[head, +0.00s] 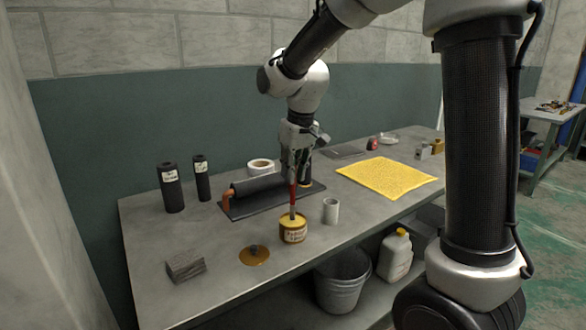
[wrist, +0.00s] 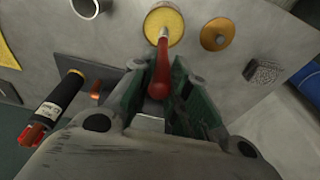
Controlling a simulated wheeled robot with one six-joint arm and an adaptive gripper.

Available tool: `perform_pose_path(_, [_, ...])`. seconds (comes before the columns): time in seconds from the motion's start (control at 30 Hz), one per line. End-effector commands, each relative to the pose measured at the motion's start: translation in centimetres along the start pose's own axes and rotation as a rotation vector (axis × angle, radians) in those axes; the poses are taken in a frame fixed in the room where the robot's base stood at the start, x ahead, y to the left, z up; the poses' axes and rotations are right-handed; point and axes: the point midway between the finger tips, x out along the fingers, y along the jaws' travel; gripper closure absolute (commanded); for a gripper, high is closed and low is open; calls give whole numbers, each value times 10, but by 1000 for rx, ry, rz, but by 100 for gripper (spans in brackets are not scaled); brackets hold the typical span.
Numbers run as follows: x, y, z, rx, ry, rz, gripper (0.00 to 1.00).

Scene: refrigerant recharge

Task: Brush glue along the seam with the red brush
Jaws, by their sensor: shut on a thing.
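My gripper (head: 299,158) is shut on the red brush (head: 292,192) and holds it upright, pointing down. In the wrist view the red brush (wrist: 159,80) runs from between the finger pads to the glue tin (wrist: 163,24). The tin (head: 293,232) is open, with yellowish glue inside, and the brush's lower end is in its mouth; the bristles are hidden. A black insulation sleeve (head: 257,187) on a copper pipe lies on a dark mat (head: 236,212) behind the tin. It also shows in the wrist view (wrist: 63,93). I cannot make out its seam.
The tin's lid (head: 254,256) lies left of the tin. A grey block (head: 185,266), a small light cup (head: 331,211), two black tubes (head: 170,187), a tape roll (head: 260,167) and a yellow cloth (head: 386,177) stand around on the bench. The front left bench top is mostly clear.

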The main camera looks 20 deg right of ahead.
Motion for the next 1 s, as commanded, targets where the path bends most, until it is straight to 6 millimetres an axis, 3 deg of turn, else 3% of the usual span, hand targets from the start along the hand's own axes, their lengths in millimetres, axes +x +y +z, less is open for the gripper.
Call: perform_pose_path(1.0, [6, 0, 1, 0, 0, 0, 100])
